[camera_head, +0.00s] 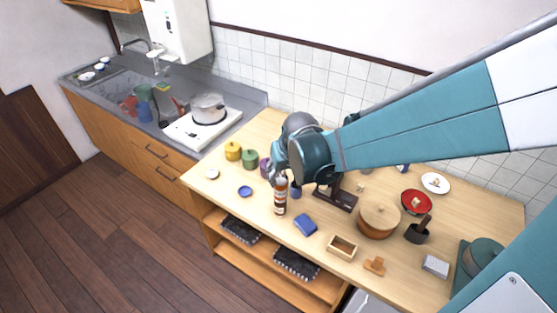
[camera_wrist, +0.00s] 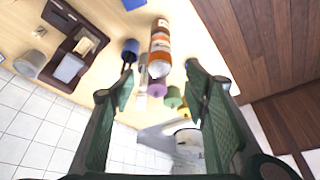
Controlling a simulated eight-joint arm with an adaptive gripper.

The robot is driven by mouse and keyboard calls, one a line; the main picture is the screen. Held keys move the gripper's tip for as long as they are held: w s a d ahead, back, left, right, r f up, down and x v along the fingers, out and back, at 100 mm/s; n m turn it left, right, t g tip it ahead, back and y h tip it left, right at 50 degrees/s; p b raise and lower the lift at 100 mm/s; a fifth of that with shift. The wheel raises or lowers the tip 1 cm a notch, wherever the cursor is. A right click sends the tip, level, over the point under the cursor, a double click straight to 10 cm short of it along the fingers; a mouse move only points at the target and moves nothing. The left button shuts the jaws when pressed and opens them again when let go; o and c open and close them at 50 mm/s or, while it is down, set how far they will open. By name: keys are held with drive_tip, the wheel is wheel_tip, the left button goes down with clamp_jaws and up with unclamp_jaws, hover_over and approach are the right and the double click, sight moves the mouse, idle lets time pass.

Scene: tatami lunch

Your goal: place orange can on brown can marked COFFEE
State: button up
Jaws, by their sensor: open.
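A tall upright cylinder (camera_head: 280,198) with orange, white and brown bands stands near the table's front edge. In the wrist view the fingertips of my gripper (camera_wrist: 160,72) lie on either side of the cylinder's near end, with gaps visible. My arm hides part of the table behind.
Yellow (camera_head: 232,151), green (camera_head: 249,159) and purple (camera_head: 265,168) cans stand left of the cylinder. A wooden tub (camera_head: 379,220) is farther right.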

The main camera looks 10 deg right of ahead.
idle(0.4)
drive_tip(key=s+d+r+t, duration=0.1)
drive_tip(key=s+d+r, duration=0.2)
drive_tip(key=s+r, duration=0.4)
drive_tip(key=s+d+r+t, duration=0.1)
drive_tip(key=s+d+r, duration=0.2)
drive_tip(key=s+r, duration=0.4)
drive_tip(key=shift+s+m+t, duration=0.3)
drive_tip(key=shift+s+m, duration=0.1)
drive_tip(key=shift+s, duration=2.7)
drive_tip(key=shift+r, duration=0.1)
wheel_tip(320, 180, down, 12)
drive_tip(key=b, duration=1.2)
